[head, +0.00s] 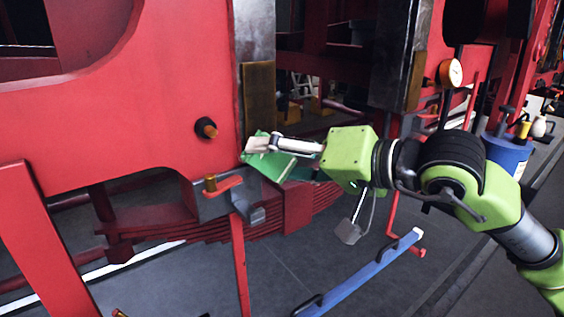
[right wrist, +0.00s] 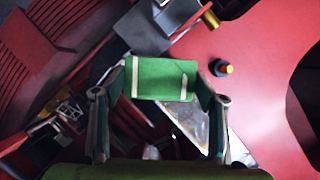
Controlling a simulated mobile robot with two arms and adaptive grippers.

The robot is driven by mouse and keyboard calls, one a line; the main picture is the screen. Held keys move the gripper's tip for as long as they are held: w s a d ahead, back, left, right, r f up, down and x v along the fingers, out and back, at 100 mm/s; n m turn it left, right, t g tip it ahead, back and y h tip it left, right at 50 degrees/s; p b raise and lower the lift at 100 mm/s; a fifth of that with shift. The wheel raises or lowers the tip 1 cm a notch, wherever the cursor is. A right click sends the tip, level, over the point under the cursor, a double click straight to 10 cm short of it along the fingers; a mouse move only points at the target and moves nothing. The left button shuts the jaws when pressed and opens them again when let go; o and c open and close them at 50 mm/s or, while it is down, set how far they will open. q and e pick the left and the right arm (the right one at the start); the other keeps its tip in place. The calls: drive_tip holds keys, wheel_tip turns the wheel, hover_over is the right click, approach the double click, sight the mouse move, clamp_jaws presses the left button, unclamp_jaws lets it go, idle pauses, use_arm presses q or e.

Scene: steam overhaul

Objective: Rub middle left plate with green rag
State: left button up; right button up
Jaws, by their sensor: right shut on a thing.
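My right gripper (head: 268,146) is shut on the green rag (head: 275,162). In the right wrist view the green rag (right wrist: 160,78), with white stripes, spans the space between the fingers of the gripper (right wrist: 160,95). A grey upright metal plate (head: 255,35) with a brown, worn lower part (head: 258,95) stands on the red frame, just above and behind the rag. A grey, stained plate surface (right wrist: 190,122) shows behind the rag in the right wrist view. Whether the rag touches it I cannot tell. My left gripper is not in view.
A second upright metal plate (head: 408,45) stands further right. A dark knob with an orange end (head: 206,128) sticks out of the red frame (head: 120,110). Below are a leaf spring (head: 190,228) and a blue bar (head: 365,272). A blue drum (head: 507,155) stands at right.

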drive_tip(key=shift+w+a, duration=0.25)
drive_tip(key=shift+w, duration=0.05)
